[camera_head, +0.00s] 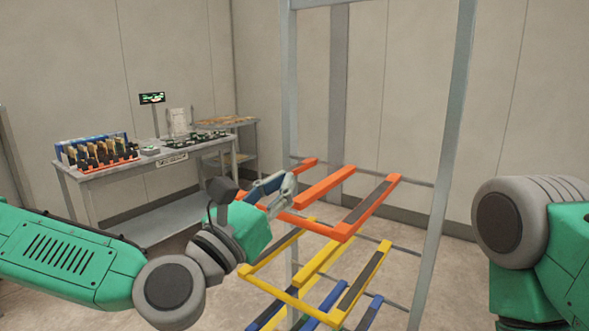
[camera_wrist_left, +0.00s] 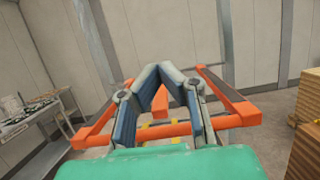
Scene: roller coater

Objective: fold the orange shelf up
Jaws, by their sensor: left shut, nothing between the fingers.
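The orange shelf (camera_head: 372,208) is an open frame on the grey rack, folded down and sticking out roughly level above a yellow shelf. My left gripper (camera_head: 288,184) is at the left part of the orange frame, close to its front bar. In the left wrist view the gripper (camera_wrist_left: 162,72) has its fingertips together with nothing between them. The orange front bar (camera_wrist_left: 236,117) crosses behind the fingers there; whether they touch it I cannot tell. The fingers hide part of the bar. My right gripper is outside the view; only part of that arm shows at the right.
Yellow (camera_head: 368,272) and blue (camera_head: 370,313) shelves sit below the orange one. The grey rack post (camera_head: 450,130) stands to the right. A table (camera_head: 75,177) with bottles is at the back left. Brown boxes (camera_wrist_left: 308,125) stand at the right in the wrist view.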

